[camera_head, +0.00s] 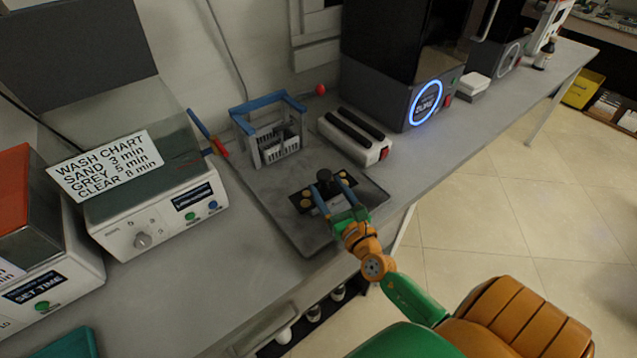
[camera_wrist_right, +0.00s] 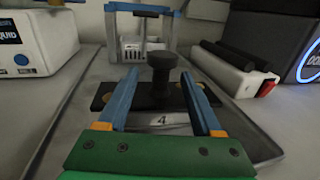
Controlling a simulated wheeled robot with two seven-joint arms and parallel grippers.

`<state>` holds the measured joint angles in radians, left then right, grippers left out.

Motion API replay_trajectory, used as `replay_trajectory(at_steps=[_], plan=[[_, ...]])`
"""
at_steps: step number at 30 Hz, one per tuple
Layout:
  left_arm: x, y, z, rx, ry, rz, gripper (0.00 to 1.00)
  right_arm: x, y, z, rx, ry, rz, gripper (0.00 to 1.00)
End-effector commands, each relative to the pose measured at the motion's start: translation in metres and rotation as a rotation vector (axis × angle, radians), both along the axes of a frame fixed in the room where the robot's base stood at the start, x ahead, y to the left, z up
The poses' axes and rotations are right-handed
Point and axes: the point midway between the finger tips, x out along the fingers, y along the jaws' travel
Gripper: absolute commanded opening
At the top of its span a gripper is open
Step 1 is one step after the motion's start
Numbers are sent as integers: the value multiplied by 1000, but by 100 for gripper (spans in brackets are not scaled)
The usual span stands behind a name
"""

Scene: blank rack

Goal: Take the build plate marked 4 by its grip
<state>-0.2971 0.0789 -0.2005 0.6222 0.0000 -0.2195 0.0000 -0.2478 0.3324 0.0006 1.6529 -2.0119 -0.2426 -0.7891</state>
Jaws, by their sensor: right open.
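The build plate marked 4 (camera_head: 305,203) lies on a dark tray (camera_head: 281,223) on the bench. It is a dark plate with yellowish round spots and a black knob-shaped grip (camera_head: 324,178). In the right wrist view the grip (camera_wrist_right: 162,68) stands upright, and the label "4" (camera_wrist_right: 163,122) shows in front of it. My right gripper (camera_head: 332,189) is open, with its blue fingers on either side of the grip. In the right wrist view its fingertips (camera_wrist_right: 160,76) show a gap to the grip on both sides. My left gripper is not in view.
A blue-topped rack with a white basket (camera_head: 278,146) stands behind the plate. A white device with black rollers (camera_head: 352,140) is to its right. A washer with a chart (camera_head: 150,215) stands left. A dark printer (camera_head: 405,95) is at the back.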

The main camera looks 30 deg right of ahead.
Motion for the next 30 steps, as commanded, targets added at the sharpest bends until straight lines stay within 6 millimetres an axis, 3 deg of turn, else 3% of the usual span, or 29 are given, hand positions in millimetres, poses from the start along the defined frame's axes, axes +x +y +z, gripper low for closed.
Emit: replay_trajectory(at_steps=[9,17,24,30], plan=[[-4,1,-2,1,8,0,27,56,-10,2,2,-2,-1,67],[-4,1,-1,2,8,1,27,60,-10,2,2,0,0,67],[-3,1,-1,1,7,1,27,60,-10,2,2,0,0,2],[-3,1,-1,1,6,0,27,60,-10,3,3,-1,0,0]])
